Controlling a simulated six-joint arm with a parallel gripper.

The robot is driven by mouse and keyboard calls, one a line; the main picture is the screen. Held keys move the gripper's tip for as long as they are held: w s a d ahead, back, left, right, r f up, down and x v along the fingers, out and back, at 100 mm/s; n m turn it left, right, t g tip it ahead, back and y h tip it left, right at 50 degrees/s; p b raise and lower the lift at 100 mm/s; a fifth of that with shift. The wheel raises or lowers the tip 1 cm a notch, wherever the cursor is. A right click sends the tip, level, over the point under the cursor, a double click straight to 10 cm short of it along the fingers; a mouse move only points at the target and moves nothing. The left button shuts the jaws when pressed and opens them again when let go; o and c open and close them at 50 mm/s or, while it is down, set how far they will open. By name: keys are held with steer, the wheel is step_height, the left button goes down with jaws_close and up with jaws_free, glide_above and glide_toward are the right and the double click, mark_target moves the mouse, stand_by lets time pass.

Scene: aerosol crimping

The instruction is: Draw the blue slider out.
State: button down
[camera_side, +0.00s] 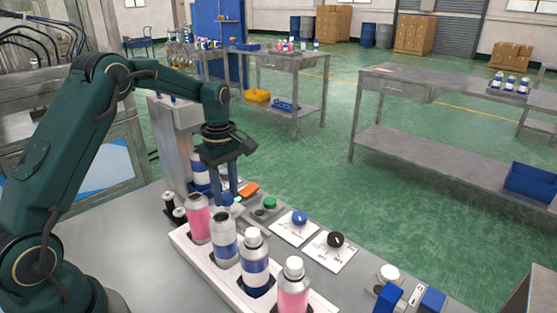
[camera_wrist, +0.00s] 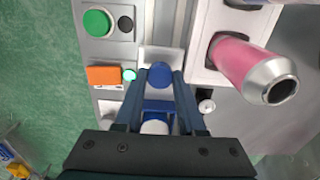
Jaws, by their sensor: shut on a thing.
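The blue slider has a round blue top (camera_wrist: 160,74) that shows between my fingertips in the wrist view, over a pale base plate (camera_wrist: 149,54). In the side view its blue top (camera_side: 227,199) is at my fingertips, partly covered by them. My gripper (camera_side: 225,193) points down and is shut on the slider; its two fingers flank the blue top in the wrist view (camera_wrist: 163,76). How far the slider stands out of its housing is hard to tell. A blue part and a white cap (camera_wrist: 155,127) show farther back between the fingers.
An orange switch (camera_wrist: 104,75), a green button (camera_wrist: 98,23) and a small lit lamp (camera_wrist: 129,74) are close by. A white rack (camera_side: 185,240) with pink and blue-white cans stands in front. Blue (camera_side: 299,217) and black (camera_side: 336,240) knobs sit to the right.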

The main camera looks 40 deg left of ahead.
steer(key=d, duration=0.9)
steer(key=shift+r, duration=0.1)
steer(key=c, duration=0.5)
jaws_free()
steer(key=shift+r, duration=2.55)
